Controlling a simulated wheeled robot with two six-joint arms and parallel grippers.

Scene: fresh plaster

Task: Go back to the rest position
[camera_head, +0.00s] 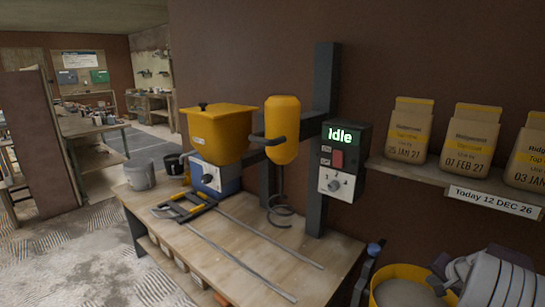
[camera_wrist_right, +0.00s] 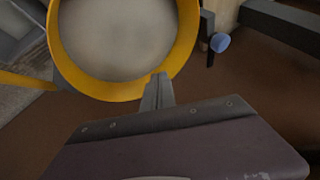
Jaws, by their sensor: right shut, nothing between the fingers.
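My right gripper (camera_head: 446,274) is at the lower right of the head view, over the right side of a yellow bucket (camera_head: 381,274). In the right wrist view, the gripper's fingers (camera_wrist_right: 158,90) are together with nothing between them. They overlap the rim of the yellow bucket (camera_wrist_right: 67,65) in that picture; I cannot tell whether they touch it. The bucket holds a smooth grey material. My left gripper is in neither view.
A wooden bench (camera_head: 225,259) carries a yellow hopper (camera_head: 218,133), a grey bucket (camera_head: 139,174) and metal rods. A mixer (camera_head: 283,130) hangs by a post; its control box (camera_head: 343,164) reads "Idle". Dated bags (camera_head: 467,141) stand on a shelf (camera_head: 430,178) above my right arm.

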